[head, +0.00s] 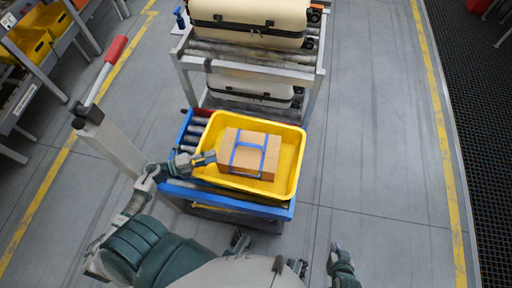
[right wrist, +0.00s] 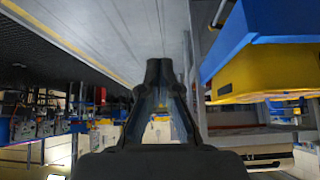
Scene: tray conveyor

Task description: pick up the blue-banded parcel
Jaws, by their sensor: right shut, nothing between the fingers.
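The blue-banded parcel (head: 232,166) is a brown cardboard box with blue strips on its top. It lies in a yellow tray (head: 291,187) on a blue-sided roller conveyor (head: 225,199) in the head view. My left gripper (head: 207,158) is over the left part of the tray, close beside the parcel's left end; I cannot tell whether it touches the parcel or how far its fingers are apart. My right gripper (head: 336,250) is low, to the right of the conveyor and away from the parcel. In the right wrist view its fingers (right wrist: 160,72) are together and empty.
Behind the tray stands a roller rack (head: 315,76) with cream cases (head: 250,15) on two levels. A post with a red-handled lever (head: 107,65) stands left of the conveyor. Shelves with yellow bins (head: 30,40) are at far left. The floor at right is clear.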

